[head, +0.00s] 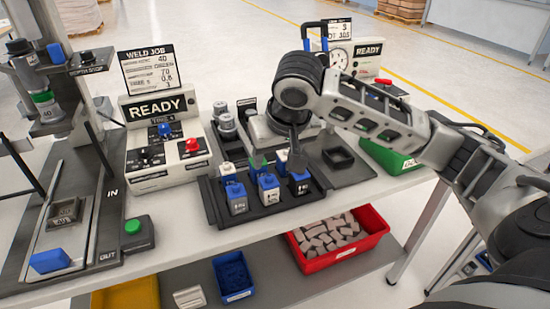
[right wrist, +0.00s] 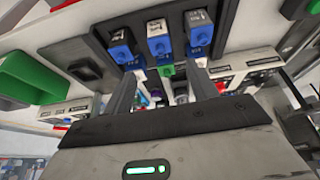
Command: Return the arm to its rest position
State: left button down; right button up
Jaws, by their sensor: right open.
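My right arm reaches in from the right of the head view. Its gripper (head: 295,158) points down over the back right part of a black tray (head: 268,211). The tray holds several blue-and-white blocks (head: 268,188), and a green piece (head: 258,162) shows at its back. In the right wrist view the two fingers of the right gripper (right wrist: 162,90) stand apart, with no object clearly held between them. Blue-and-white blocks (right wrist: 159,40) show beyond the fingertips there. How close the fingers are to the nearest block is hard to tell. My left gripper is in neither view.
A READY weld box (head: 160,150) and a press stand (head: 50,90) are left of the tray. A dial gauge unit (head: 345,58) stands behind the right arm, and a green bin (head: 392,160) is under the forearm. A red bin (head: 340,240) of grey pieces is below.

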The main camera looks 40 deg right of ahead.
dwell(0.4)
jog(key=s+a+f+n+y, duration=0.3)
jog(key=s+a+f+n, duration=0.3)
jog(key=a+f, duration=0.55)
jog(key=s+d+f+m+g+h, duration=0.1)
jog(key=s+d+f, duration=0.1)
jog(key=s+f, duration=0.35)
jog(key=s+d+f+h, duration=0.1)
jog(key=s+f, duration=0.1)
jog(key=s, duration=0.7)
jog(key=w+a+f+t+y, duration=0.2)
jog(key=w+a+f+t, duration=0.2)
jog(key=w+f+t, duration=0.2)
jog(key=shift+a+f+t+y, duration=0.3)
jog(key=shift+a+f+y, duration=0.1)
jog(key=shift+f, duration=0.8)
